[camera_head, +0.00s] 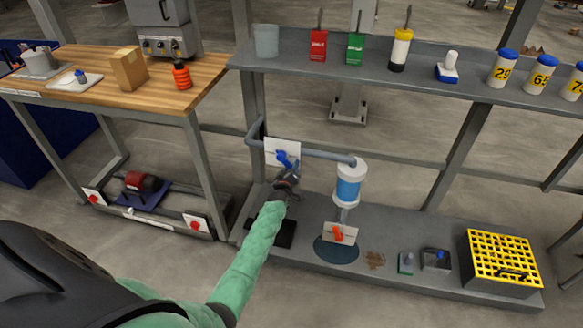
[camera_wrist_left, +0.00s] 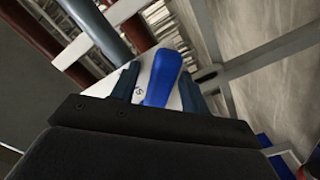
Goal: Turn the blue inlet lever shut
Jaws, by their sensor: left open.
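The blue inlet lever (camera_head: 284,158) sits in front of a white plate (camera_head: 270,148) on the grey pipe, left of the filter housing (camera_head: 349,184). In the head view it slants down to the right. My left gripper (camera_head: 287,174) is just below the lever. In the left wrist view the blue lever (camera_wrist_left: 163,76) lies between the two fingers of my open left gripper (camera_wrist_left: 160,85). Its lower end is hidden behind the gripper body, and I cannot tell whether the fingers touch it. My right gripper is not in view.
The orange lever (camera_head: 338,233) is on a white plate below the filter housing. A grey shelf (camera_head: 420,85) with bottles runs above the pipe. A yellow grid crate (camera_head: 500,262) stands at the right of the low platform. A wooden bench (camera_head: 100,92) is at left.

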